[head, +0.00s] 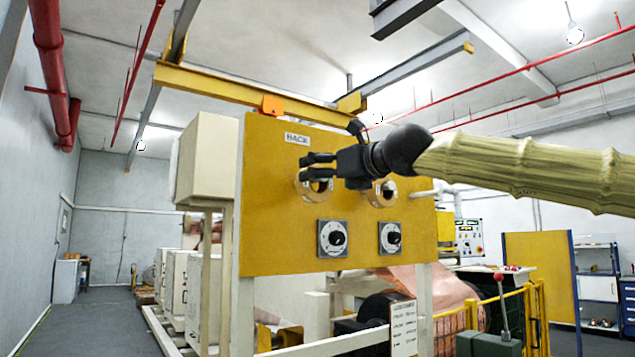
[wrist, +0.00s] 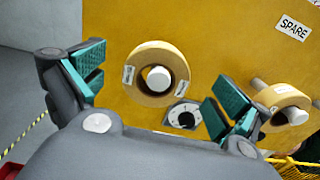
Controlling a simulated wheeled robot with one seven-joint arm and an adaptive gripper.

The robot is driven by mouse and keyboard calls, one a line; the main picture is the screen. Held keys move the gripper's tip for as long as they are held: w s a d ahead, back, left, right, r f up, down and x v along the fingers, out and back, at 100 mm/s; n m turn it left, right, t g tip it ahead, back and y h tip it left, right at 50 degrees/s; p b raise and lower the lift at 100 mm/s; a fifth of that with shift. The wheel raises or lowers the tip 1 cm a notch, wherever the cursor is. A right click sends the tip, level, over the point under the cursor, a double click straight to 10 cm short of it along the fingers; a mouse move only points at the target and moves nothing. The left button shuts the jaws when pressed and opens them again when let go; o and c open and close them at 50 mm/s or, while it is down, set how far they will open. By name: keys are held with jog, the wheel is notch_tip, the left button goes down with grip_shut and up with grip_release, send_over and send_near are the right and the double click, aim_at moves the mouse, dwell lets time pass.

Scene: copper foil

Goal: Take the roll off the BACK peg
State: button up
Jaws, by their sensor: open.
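A yellow panel (head: 275,245) carries a BACK label (head: 297,138) above its left peg. A pale yellow roll (head: 302,190) hangs there, partly covered by my gripper (head: 307,166). In the wrist view this roll (wrist: 179,66) sits around a white peg (wrist: 158,78), flat side facing me, with small labels on its face. My gripper (wrist: 156,84) is open and empty in front of the panel. Its teal finger pads frame the roll, one at the left and one at the lower right. I see no contact; the exact gap is unclear.
A second roll (head: 374,197) hangs on the right peg, near the SPARE label (wrist: 293,27) in the wrist view. Two dials (head: 332,238) (head: 391,237) sit below the pegs. A yellow railing (head: 536,310) and copper-coloured foil (head: 445,287) are at the lower right. An aisle is at left.

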aim_at(318, 180)
jog(key=x, duration=0.4)
jog(key=shift+d+f, duration=0.1)
jog(key=shift+f, duration=0.25)
jog(key=shift+w+d, duration=0.1)
jog(key=shift+w, duration=0.05)
jog(key=shift+s+d+r, duration=0.15)
jog(key=shift+s, duration=0.2)
jog(key=shift+s+r, duration=0.15)
jog(key=shift+s, duration=0.1)
jog(key=shift+c, duration=1.2)
jog(key=shift+w+f, duration=0.2)
jog(key=shift+w, duration=0.1)
jog(key=c, duration=0.9)
jog(key=shift+s+r, duration=0.1)
jog(key=shift+s, duration=0.05)
jog(key=shift+r, duration=0.1)
